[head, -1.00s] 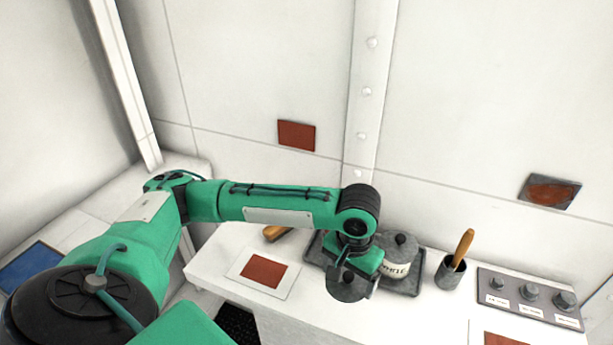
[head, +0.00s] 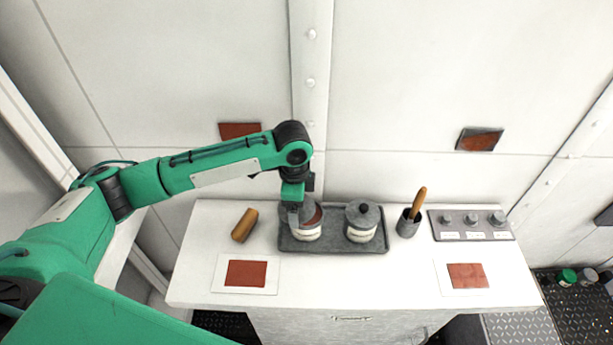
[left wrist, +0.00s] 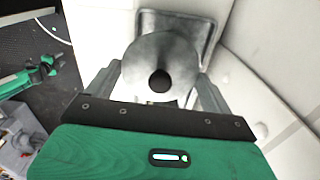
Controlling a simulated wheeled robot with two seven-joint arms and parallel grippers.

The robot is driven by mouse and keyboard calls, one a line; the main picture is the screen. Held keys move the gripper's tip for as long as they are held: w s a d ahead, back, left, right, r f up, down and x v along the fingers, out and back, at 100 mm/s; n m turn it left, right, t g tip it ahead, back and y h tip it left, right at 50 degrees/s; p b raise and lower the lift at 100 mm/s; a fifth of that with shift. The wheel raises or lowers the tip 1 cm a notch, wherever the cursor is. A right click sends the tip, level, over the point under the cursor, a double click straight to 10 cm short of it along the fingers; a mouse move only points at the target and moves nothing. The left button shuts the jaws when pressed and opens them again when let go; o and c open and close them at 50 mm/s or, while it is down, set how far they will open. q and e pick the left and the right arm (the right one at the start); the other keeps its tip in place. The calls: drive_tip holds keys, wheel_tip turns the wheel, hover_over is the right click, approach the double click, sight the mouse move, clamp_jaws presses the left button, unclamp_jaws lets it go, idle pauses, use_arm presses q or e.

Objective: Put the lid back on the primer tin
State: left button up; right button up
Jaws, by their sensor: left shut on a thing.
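An open tin (head: 307,233) with a pale label and red-brown inside stands on the left of a grey tray (head: 340,245); its label is too small to read. My left gripper (head: 293,212) is over the tin's left side. It is shut on a round grey lid with a dark knob, seen from above in the left wrist view (left wrist: 160,55). The lid covers part of the tin's mouth; I cannot tell whether they touch. In the left wrist view, what looks like my right gripper (left wrist: 48,66) is small at the left, its jaws unclear.
A lidded tin (head: 362,232) stands on the tray's right. A cup (head: 408,226) with a wooden-handled tool and a knob panel (head: 470,227) are further right. A brown block (head: 244,225) lies left of the tray. The bench front is clear between two red sample cards (head: 245,273) (head: 466,276).

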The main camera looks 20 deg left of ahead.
sight(307, 198)
use_arm(q)
drive_tip(key=m+p, duration=0.1)
drive_tip(key=w+r+m+p, duration=0.1)
drive_tip(key=m, duration=0.1)
drive_tip(key=w+d+r+m+p, duration=0.1)
drive_tip(key=m, duration=0.1)
drive_tip(key=shift+w, duration=0.1)
drive_tip(key=m, duration=0.1)
drive_tip(key=w+m+p, duration=0.1)
drive_tip(key=m, duration=0.1)
drive_tip(key=shift+w+d, duration=0.1)
drive_tip(key=shift+d, duration=0.2)
use_arm(e)
wheel_tip(307, 198, up, 5)
drive_tip(key=a, duration=0.2)
use_arm(q)
drive_tip(key=shift+f+b, duration=0.55)
drive_tip(key=shift+f, duration=0.1)
wheel_tip(307, 198, down, 3)
drive_tip(key=b, duration=0.3)
drive_tip(key=shift+f+b, duration=0.35)
drive_tip(key=shift+f, duration=0.6)
use_arm(e)
drive_tip(key=f, duration=0.2)
drive_tip(key=d+f, duration=0.1)
drive_tip(key=f, duration=0.1)
drive_tip(key=shift+d+f, duration=0.1)
drive_tip(key=shift+f, duration=0.25)
drive_tip(key=shift+a, duration=0.25)
